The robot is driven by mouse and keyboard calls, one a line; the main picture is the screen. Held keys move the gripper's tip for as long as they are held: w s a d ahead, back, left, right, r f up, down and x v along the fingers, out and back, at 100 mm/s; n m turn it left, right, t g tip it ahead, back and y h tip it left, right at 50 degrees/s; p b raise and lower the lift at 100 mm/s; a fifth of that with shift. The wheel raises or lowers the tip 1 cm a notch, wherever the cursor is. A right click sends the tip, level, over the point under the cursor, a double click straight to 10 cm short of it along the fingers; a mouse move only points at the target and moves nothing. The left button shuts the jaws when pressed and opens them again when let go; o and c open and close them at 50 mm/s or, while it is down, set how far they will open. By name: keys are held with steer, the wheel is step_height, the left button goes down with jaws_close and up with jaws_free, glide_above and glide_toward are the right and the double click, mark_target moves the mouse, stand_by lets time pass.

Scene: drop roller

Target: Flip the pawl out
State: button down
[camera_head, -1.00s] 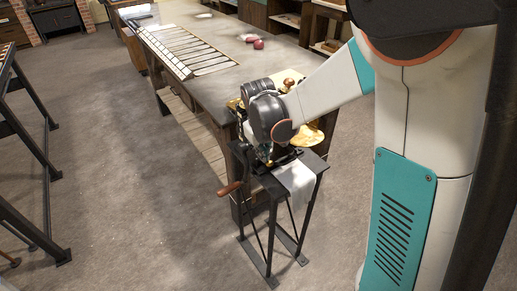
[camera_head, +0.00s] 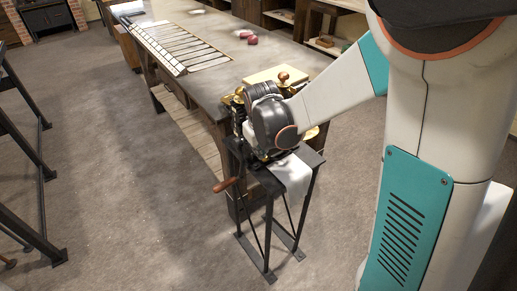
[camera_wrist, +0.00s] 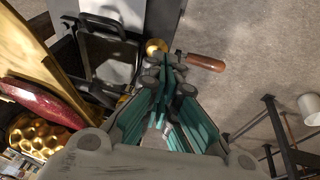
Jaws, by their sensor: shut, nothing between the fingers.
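The drop roller machine stands on a small black stand (camera_head: 308,158) at the bench's near end; my wrist hides most of it in the head view. In the wrist view its black frame (camera_wrist: 108,48) is at the upper left. A brass knob (camera_wrist: 155,46) and the wooden crank grip (camera_wrist: 203,62) lie just beyond my fingers.
The long bench (camera_head: 215,60) behind carries a pale board (camera_head: 277,75) and red items (camera_head: 252,40). A brass piece with round hollows (camera_wrist: 38,136) lies left in the wrist view. Floor left of the stand is clear.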

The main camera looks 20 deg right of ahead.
steer(key=shift+s+f+t, duration=0.15)
steer(key=shift+t, duration=0.15)
steer(key=f+t+b, duration=0.1)
steer(key=b, duration=0.1)
steer(key=s+f+t+y+b, duration=0.1)
steer(key=t+b, duration=0.1)
steer(key=s+d+f+t+b, duration=0.1)
steer(key=f+t+b, duration=0.1)
steer(key=b, duration=0.1)
steer(key=shift+s+m+y, duration=0.25)
steer(key=shift+m+y, duration=0.05)
stand_by(0.5)
